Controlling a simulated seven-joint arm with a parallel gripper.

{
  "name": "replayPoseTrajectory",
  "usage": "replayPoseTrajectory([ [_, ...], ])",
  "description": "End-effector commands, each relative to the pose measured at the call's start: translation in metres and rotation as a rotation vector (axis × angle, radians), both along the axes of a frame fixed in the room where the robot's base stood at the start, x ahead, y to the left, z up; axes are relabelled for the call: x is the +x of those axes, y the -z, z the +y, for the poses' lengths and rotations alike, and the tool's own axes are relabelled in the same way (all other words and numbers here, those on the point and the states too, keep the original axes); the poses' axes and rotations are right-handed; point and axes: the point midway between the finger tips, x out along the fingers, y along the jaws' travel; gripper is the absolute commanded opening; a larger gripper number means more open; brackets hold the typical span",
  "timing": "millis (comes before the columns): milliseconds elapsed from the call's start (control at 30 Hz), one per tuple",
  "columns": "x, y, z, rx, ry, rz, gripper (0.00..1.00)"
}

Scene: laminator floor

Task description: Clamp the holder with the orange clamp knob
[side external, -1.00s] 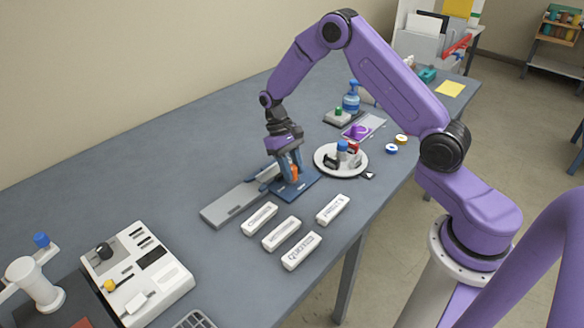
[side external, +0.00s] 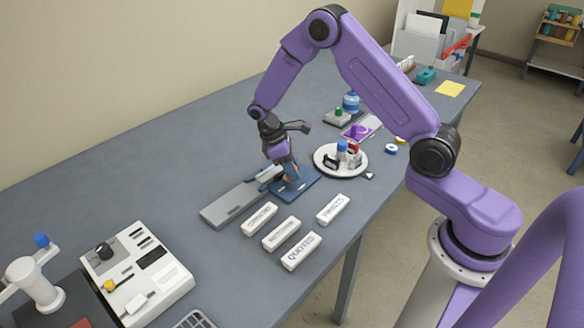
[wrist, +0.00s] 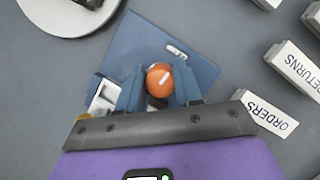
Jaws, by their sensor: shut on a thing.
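The orange clamp knob (wrist: 160,76) shows in the wrist view between the two blue fingers of my gripper (wrist: 158,88), which is shut on it. A pale line marks the knob's top. The knob stands over a blue plate (wrist: 137,45), which also lies flat on the table in the side view (side external: 307,190). A long grey bar (side external: 235,203) extends left from the plate; I take these to be parts of the holder. In the side view my gripper (side external: 288,175) points down over the plate and mostly hides the knob.
Several white labelled blocks (side external: 301,251) lie in front of the plate. A round white tray (side external: 326,168) with small bottles stands to its right. A white device (side external: 137,275) sits at front left. The table behind the bar is clear.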

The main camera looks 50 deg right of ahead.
Motion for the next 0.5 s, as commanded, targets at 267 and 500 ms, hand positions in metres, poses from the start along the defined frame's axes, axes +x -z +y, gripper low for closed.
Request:
replayPoseTrajectory([
  [267,0.0018,-0.0008,0.0006,0.002,-0.066,-0.006,0.04],
  [500,0.0018,-0.0007,0.0007,0.001,-0.076,-0.006,0.04],
])
